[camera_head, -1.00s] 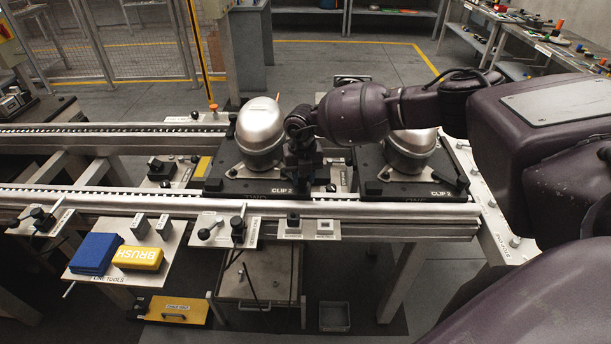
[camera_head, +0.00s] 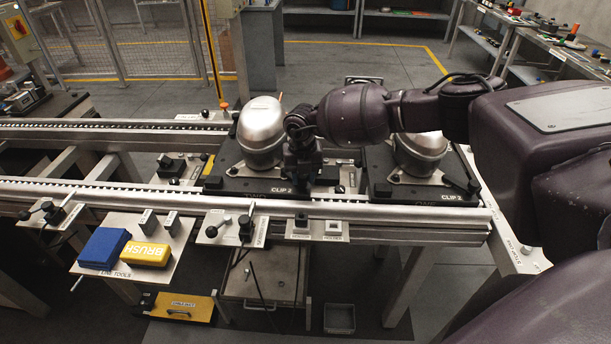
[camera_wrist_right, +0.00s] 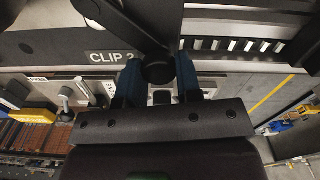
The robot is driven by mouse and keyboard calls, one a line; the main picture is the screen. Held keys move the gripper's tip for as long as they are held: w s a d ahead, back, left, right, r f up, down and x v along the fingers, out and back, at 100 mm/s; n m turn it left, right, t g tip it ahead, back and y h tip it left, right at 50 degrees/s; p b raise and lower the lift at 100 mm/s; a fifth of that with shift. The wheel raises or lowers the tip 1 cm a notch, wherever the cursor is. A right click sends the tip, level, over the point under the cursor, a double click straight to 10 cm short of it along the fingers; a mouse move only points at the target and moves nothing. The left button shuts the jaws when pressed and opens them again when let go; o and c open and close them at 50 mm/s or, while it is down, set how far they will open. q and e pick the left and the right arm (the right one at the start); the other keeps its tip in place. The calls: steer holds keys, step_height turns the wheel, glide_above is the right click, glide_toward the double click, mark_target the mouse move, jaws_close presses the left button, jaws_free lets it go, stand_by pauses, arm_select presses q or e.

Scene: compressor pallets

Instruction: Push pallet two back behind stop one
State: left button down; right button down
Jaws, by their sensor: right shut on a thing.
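The left pallet (camera_head: 225,183) is a dark plate with a silver compressor dome (camera_head: 261,125), on the two-rail conveyor. Its front label reads CLIP 2, also legible in the right wrist view (camera_wrist_right: 112,56). My right gripper (camera_head: 303,172) is at this pallet's front right corner. In the right wrist view its blue-padded fingers (camera_wrist_right: 158,88) are shut on a dark round knob (camera_wrist_right: 158,70) beside that label. A lever-type device (camera_head: 245,226) stands on the front rail below the pallet, another (camera_head: 52,212) farther left. I cannot read which is stop one. My left gripper is out of view.
A second pallet (camera_head: 425,195) with a similar dome stands close to the right, partly behind my right arm. The front rail (camera_head: 120,193) is clear to the left.

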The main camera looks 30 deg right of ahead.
steer(key=shift+w+a+r, duration=0.1)
steer(key=shift+w+a, duration=0.35)
steer(key=shift+a, duration=0.1)
steer(key=shift+w+a, duration=0.15)
steer(key=shift+a, duration=0.15)
steer(key=c, duration=0.7)
jaws_free()
steer(key=shift+r+p, duration=0.3)
steer(key=shift+r, duration=5.05)
